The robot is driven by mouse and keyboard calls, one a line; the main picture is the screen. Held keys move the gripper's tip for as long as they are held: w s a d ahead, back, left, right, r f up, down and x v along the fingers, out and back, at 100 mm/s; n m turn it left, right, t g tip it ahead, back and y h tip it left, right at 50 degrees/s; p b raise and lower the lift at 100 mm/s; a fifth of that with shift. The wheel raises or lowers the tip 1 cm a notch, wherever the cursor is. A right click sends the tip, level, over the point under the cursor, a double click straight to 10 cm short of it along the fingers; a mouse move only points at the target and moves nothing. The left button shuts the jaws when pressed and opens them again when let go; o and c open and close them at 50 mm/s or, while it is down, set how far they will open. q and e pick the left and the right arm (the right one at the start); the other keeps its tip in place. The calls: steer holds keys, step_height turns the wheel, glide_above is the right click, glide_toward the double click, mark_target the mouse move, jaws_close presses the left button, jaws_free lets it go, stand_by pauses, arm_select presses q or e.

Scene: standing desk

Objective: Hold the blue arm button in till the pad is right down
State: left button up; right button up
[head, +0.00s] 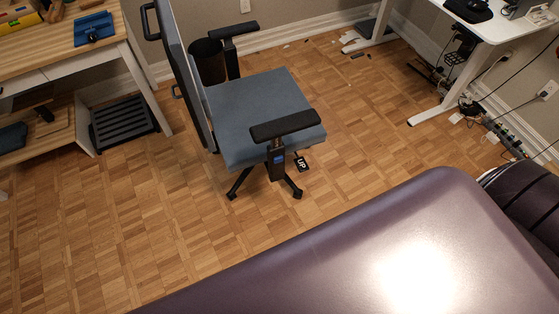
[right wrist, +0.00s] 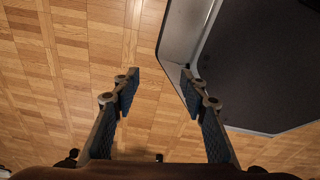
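An office chair with a blue-grey seat (head: 262,103) stands on the floor in the head view. Its near arm pad (head: 285,125) is black and sits at the top of a dark post. A small blue button (head: 278,159) shows on this post, below the pad. The far arm pad (head: 233,29) is also black. My right gripper (right wrist: 160,82) is open and empty in the right wrist view, with wooden floor behind its fingers. The chair's blue button is not visible there. My left gripper is in neither view.
A wooden desk (head: 62,50) stands at the left, with a black slatted footrest (head: 123,124) near it. A white standing desk (head: 490,28) and cables are at the upper right. A grey-edged dark panel (right wrist: 265,65) is close to my right gripper. Floor left of the chair is clear.

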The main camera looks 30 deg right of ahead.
steer(key=shift+c, duration=0.3)
jaws_close()
stand_by(1.1)
